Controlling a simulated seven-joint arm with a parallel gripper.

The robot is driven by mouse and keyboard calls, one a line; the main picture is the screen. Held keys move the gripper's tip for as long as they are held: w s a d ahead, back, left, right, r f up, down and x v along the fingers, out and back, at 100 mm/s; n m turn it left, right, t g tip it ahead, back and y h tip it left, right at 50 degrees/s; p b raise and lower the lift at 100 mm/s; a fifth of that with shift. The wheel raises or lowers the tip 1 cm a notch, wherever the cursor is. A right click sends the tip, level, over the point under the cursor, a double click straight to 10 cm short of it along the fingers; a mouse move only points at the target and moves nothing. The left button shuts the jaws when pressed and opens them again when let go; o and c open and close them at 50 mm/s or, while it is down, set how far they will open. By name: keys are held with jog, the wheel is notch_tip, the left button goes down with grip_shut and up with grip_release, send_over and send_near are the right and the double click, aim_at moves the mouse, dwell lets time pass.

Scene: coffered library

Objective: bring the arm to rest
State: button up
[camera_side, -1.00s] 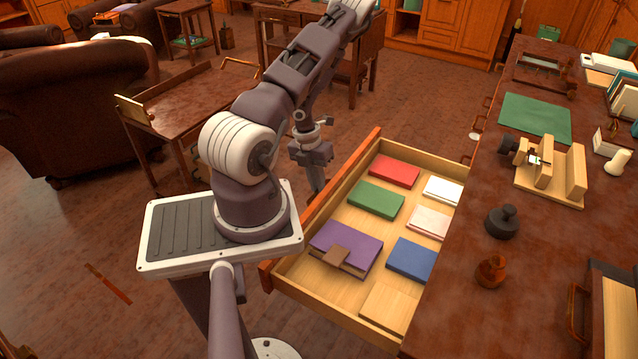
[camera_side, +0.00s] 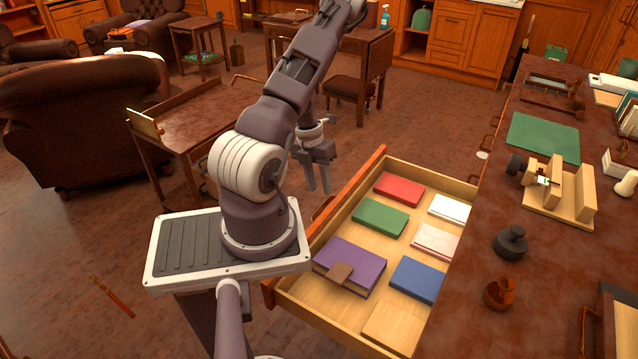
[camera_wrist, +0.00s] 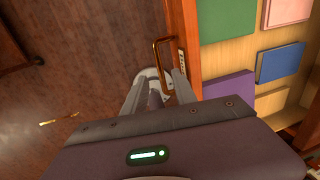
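My gripper (camera_side: 318,190) hangs from the arm, fingers pointing down, to the left of the open drawer (camera_side: 345,185) in the side view. Its two fingers stand apart with nothing between them in that view. In the wrist view the fingers of my gripper (camera_wrist: 155,88) are also spread. The brass drawer handle (camera_wrist: 157,45) shows past the fingertips there, on the drawer front; I see no grip on it. The arm is bent and raised above its base.
The drawer holds several flat books, including a purple book (camera_side: 350,268), a green one (camera_side: 380,217) and a blue one (camera_side: 417,280). The desk top (camera_side: 470,300) lies to the right with small items. A wooden side table (camera_side: 195,115) and leather armchair (camera_side: 85,120) stand left.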

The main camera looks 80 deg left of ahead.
jog(key=shift+s+a+r, duration=0.1)
jog(key=shift+r, duration=0.7)
jog(key=w+d+r+m+t+h, duration=0.2)
jog(key=w+d+r+m, duration=1.3)
jog(key=d+r+m, duration=0.3)
jog(key=s+d+r+m, duration=0.5)
jog(key=d+r+m, duration=0.5)
jog(key=d+m, duration=0.15)
jog(key=s+d+r+m+t+y, duration=0.1)
jog(key=s+m, duration=0.4)
jog(key=m, duration=0.3)
jog(key=s+d+r+m+t+y, duration=0.1)
jog(key=s+r+m+y, duration=0.1)
jog(key=s+m, duration=0.4)
jog(key=shift+s+d+m+y, duration=0.2)
jog(key=shift+d+m+y, duration=0.15)
jog(key=shift+m, duration=0.5)
